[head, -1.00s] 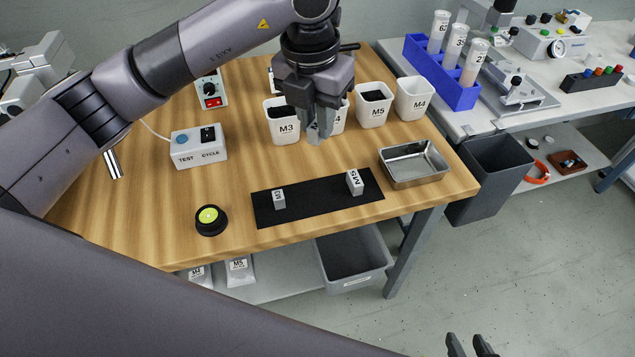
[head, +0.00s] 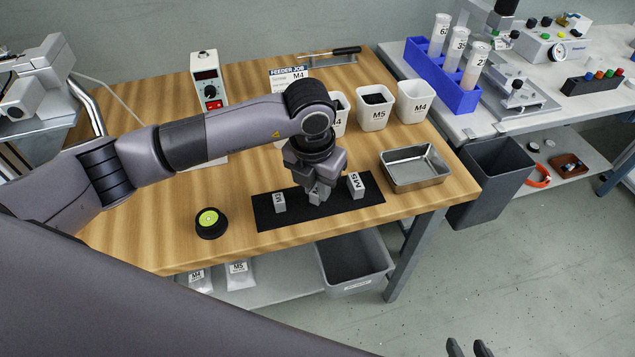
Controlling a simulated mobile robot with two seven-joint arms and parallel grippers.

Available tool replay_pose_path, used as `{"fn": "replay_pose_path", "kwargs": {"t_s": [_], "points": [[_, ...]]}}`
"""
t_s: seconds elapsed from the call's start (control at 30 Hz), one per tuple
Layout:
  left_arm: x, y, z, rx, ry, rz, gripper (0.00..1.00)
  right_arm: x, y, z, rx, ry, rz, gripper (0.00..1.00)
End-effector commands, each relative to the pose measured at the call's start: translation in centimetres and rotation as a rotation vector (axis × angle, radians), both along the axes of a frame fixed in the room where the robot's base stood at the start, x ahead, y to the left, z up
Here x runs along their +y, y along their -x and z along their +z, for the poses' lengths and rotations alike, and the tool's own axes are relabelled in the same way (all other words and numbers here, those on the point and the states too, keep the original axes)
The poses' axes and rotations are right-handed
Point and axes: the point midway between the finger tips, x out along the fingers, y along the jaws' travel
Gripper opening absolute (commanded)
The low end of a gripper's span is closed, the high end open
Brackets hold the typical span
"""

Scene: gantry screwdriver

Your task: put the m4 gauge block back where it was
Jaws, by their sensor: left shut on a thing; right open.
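My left gripper (head: 317,196) points down over the black mat (head: 295,216), between two small grey blocks. It is shut on a small grey block, which I take for the M4 gauge block; the fingers mostly hide it and its label cannot be read. Whether it touches the mat I cannot tell. To the left on the mat stands a block (head: 279,203), probably marked M3. To the right stands the M5 block (head: 356,187), close to the gripper. My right gripper (head: 469,349) shows only its dark, parted fingertips at the bottom edge, open and empty, away from the table.
A metal tray (head: 414,168) stands right of the mat, and a black round button with a yellow-green top (head: 211,222) to the left. My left arm hides part of the table behind the mat.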

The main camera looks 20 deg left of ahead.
Motion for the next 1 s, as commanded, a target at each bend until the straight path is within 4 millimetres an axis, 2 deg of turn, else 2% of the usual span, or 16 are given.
{"fn": "replay_pose_path", "kwargs": {"t_s": [0.23, 0.27, 0.33, 0.63, 0.77, 1.0], "points": [[0.0, 0.0, -0.3, -0.001, 0.0, -0.001, 0.0, 0.0, 0.0, -0.3, 0.0, -0.001, -0.001, 0.43], [0.0, 0.0, -0.3, 0.0, 0.0, -0.001, 0.24, 0.0, 0.0, -0.3, 0.0, -0.001, -0.001, 0.43], [0.0, 0.0, -0.2, 0.0, 0.0, 0.0, 0.46, 0.0, 0.0, -0.2, 0.001, -0.001, -0.001, 0.43], [0.0, 0.0, -0.1, 0.0, 0.0, 0.0, 0.46, 0.1, 0.0, 0.0, -0.001, -0.003, 0.0, 0.43], [0.0, 0.0, 0.7, -0.003, 0.001, 0.0, 0.46, 0.1, -0.1, 0.3, -0.004, -0.002, 0.0, 0.43], [0.1, 0.5, 5.5, -0.006, 0.001, -0.002, 0.46, 0.0, -0.1, 0.3, -0.004, -0.001, 0.001, 0.43]]}}
